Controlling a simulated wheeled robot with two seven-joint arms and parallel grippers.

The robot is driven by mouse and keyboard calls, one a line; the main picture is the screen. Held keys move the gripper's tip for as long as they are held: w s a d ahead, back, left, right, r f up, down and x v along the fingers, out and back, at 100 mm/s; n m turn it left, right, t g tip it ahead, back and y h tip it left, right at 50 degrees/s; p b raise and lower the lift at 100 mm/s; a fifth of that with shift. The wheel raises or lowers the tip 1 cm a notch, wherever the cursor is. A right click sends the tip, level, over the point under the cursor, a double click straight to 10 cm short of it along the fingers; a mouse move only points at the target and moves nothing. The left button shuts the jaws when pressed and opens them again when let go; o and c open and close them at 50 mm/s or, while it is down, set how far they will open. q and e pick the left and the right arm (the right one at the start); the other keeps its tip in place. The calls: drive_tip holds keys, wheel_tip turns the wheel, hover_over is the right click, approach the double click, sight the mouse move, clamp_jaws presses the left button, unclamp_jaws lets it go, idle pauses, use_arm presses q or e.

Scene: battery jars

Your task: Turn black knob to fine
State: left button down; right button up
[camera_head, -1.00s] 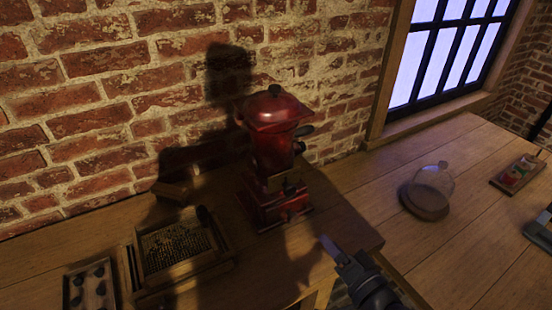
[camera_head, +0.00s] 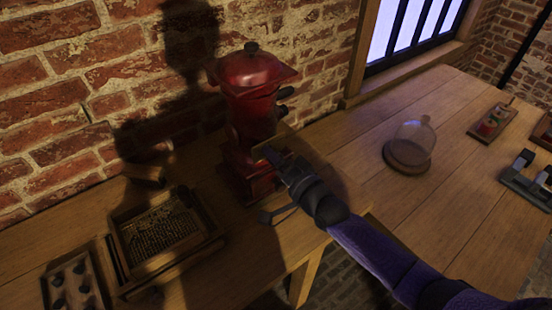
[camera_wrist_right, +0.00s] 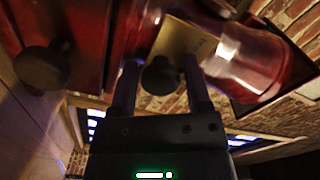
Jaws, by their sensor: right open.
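The red grinder (camera_head: 256,75) stands on the wooden table against the brick wall, with a crank-like black part on its right side. In the right wrist view, a round black knob (camera_wrist_right: 160,76) sits in front of a brass plate (camera_wrist_right: 184,40), between the two fingers of my right gripper (camera_wrist_right: 160,68). The fingers are open around the knob, with no clear contact. In the head view, my right gripper (camera_head: 268,178) is at the grinder's lower front and hides the knob. A second dark knob (camera_wrist_right: 42,68) is at the left in the wrist view. My left gripper is not in view.
A wooden tray of dark grains (camera_head: 205,236) and a box with several dark pieces (camera_head: 48,294) lie left of the grinder. A glass dome (camera_head: 414,135) on a wooden base stands on the right table, which has clear room around it.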

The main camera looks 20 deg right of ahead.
drive_tip(key=shift+c, duration=0.7)
clamp_jaws()
